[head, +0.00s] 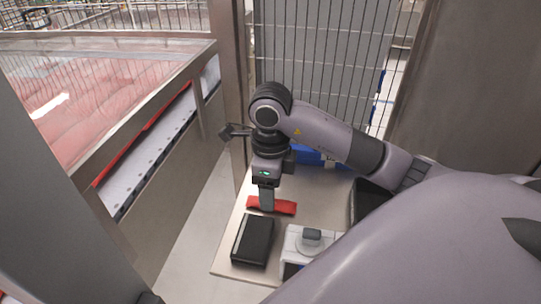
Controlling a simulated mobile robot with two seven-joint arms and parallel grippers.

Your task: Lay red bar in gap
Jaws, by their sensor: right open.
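The red bar (285,207) lies flat on the light tabletop (232,262), just behind a black box. My right gripper (267,207) points straight down at the bar, with its fingers in front of the bar's middle. It is open; the bar still appears to rest on the table. The finger spacing is hard to see from this angle, and the fingers hide part of the bar. I cannot make out which space is the gap. My left gripper is not in view.
The black box (252,240) and a white device with a grey knob (311,238) stand in front of the bar. Blue objects (305,155) lie behind my right arm. A wire fence (320,60) rises at the back. A metal-framed machine (170,135) is at left.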

